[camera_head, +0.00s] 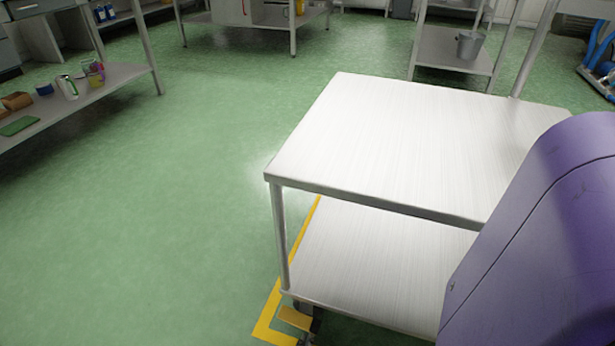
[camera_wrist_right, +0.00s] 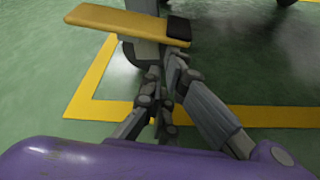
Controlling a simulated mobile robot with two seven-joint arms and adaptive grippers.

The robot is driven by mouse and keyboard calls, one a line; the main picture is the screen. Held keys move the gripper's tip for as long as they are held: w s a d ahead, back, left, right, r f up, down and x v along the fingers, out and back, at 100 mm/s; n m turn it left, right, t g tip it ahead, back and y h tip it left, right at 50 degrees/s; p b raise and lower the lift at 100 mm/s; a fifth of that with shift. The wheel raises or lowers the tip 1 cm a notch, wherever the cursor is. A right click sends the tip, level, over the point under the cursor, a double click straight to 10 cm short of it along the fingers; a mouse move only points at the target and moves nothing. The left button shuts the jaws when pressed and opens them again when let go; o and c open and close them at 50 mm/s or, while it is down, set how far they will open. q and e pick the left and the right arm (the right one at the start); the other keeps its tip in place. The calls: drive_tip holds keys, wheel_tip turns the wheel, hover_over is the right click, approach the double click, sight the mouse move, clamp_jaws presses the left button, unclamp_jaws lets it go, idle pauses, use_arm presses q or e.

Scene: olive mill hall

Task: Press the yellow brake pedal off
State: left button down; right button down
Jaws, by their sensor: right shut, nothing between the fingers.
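The yellow brake pedal (camera_head: 295,318) is a flat plate low at the trolley's near left corner, beside a dark caster. In the right wrist view the pedal (camera_wrist_right: 125,23) crosses the upper left, with a dark piece at its right end. My right gripper (camera_wrist_right: 165,72) is shut and empty, its grey fingers pointing up towards the pedal's right part. The fingertips overlap the pedal's underside in the picture; I cannot tell whether they touch it. In the head view my purple right arm covers the right side and the right gripper is hidden. My left gripper is not in view.
The steel trolley (camera_head: 400,140) has a top and a lower shelf (camera_head: 375,260). Yellow floor tape (camera_head: 268,315) marks a corner around its near left leg. Green floor to the left is clear. A bench (camera_head: 110,90) with small items stands at the left. A bucket (camera_head: 470,45) sits at the back.

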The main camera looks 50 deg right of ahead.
use_arm(q)
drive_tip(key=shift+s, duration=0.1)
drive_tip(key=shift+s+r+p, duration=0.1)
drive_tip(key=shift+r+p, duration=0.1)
drive_tip(key=shift+p, duration=0.1)
use_arm(e)
drive_tip(key=shift+r+n, duration=0.15)
drive_tip(key=shift+n, duration=0.15)
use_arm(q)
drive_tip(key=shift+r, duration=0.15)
use_arm(e)
drive_tip(key=shift+s+r, duration=0.1)
drive_tip(key=shift+s, duration=0.05)
use_arm(q)
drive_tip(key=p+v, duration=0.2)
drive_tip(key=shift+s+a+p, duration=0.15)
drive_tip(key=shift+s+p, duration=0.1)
drive_tip(key=shift+p, duration=0.15)
use_arm(e)
drive_tip(key=n, duration=0.1)
drive_tip(key=r+n+g, duration=0.1)
drive_tip(key=s, duration=0.1)
drive_tip(key=shift+d+r+n+g+h, duration=0.25)
drive_tip(key=shift+r+n+g+h, duration=0.05)
drive_tip(key=shift+n+g+h, duration=0.1)
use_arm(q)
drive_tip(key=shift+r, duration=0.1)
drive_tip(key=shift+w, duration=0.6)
